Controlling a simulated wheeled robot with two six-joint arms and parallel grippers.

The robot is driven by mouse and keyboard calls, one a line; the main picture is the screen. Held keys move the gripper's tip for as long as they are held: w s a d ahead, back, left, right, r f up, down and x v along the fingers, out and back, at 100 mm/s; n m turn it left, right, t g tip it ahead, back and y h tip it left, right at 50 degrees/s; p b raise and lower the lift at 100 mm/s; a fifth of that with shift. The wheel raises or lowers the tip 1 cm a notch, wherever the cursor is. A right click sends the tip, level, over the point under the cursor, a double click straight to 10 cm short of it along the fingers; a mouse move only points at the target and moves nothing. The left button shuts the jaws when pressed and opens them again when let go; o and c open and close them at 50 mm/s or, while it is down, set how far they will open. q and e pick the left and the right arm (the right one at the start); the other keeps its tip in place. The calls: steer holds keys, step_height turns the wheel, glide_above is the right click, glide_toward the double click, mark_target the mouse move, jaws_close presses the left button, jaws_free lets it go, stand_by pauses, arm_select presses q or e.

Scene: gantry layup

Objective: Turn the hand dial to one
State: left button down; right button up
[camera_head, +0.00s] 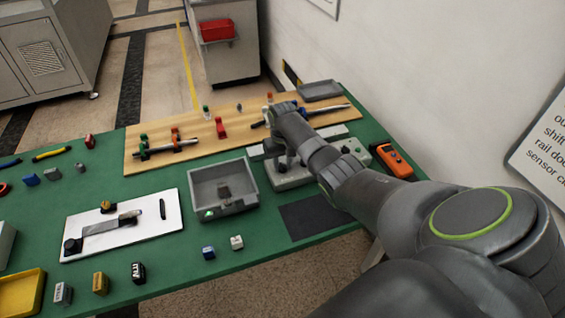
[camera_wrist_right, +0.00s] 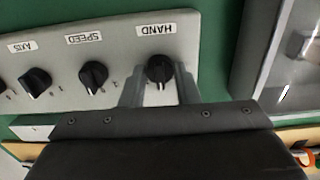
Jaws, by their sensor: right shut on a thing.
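The hand dial (camera_wrist_right: 160,68) is a black knob under a white HAND label (camera_wrist_right: 156,29) on a light grey control panel (camera_wrist_right: 120,60). The label reads upside down in the right wrist view. A small pale mark on the dial points down in that picture. My right gripper (camera_wrist_right: 160,82) has one finger on each side of the dial and is shut on it. In the head view my right gripper (camera_head: 284,157) reaches down over the panel (camera_head: 290,181), and my arm hides part of it. My left gripper is in neither view.
Black SPEED (camera_wrist_right: 93,75) and AXIS (camera_wrist_right: 36,81) knobs sit beside the hand dial. A grey open bin (camera_head: 222,211) stands left of the panel on the green table. An orange handheld device (camera_head: 395,161) lies to its right. A wooden board (camera_head: 200,130) lies behind.

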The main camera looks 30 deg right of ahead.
mark_target(282, 164)
steer(key=shift+c, duration=0.2)
steer(key=n+p, duration=0.1)
steer(key=n, duration=0.3)
steer(key=shift+r, duration=0.1)
steer(key=n+p, duration=0.1)
steer(key=n, duration=0.3)
steer(key=shift+n, duration=0.3)
stand_by(0.5)
steer(key=o, duration=1)
step_height(282, 164, up, 17)
steer(key=shift+r+b, duration=0.15)
steer(key=shift+b, duration=0.5)
